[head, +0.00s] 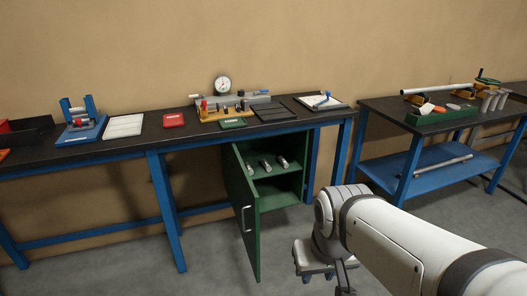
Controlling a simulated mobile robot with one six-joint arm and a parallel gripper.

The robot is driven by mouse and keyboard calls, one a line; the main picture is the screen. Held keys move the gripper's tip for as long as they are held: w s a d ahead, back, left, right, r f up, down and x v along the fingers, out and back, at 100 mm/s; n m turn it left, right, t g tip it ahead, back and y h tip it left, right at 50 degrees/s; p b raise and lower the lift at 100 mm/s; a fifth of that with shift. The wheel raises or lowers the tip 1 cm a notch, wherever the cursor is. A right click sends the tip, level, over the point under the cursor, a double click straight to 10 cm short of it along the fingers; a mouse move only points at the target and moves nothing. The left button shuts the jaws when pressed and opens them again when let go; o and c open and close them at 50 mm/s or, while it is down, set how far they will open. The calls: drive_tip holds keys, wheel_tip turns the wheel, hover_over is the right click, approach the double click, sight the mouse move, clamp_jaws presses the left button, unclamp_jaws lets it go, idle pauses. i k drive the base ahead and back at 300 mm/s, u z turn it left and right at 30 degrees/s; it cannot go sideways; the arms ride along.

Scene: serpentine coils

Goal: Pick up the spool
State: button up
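Several small metallic cylindrical parts (266,165) lie on the upper shelf inside the open green cabinet (284,191) under the long bench. They may be spools, but they are too small to tell, and I cannot single out one spool for sure. My white arm reaches in from the lower right. My gripper (344,284) is at the bottom edge, in front of and to the right of the cabinet, apart from it. It is partly cut off, and its fingers do not show clearly.
The cabinet door (243,212) stands open toward me on the left. The long dark bench (75,151) holds trays, fixtures and a dial gauge (222,84). A second bench (385,108) at right holds a green tray (440,117) and has a blue lower shelf (425,172). Grey floor is clear in front.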

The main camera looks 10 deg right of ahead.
sight(250, 171)
drive_tip(key=i, duration=1)
drive_tip(key=z, duration=0.05)
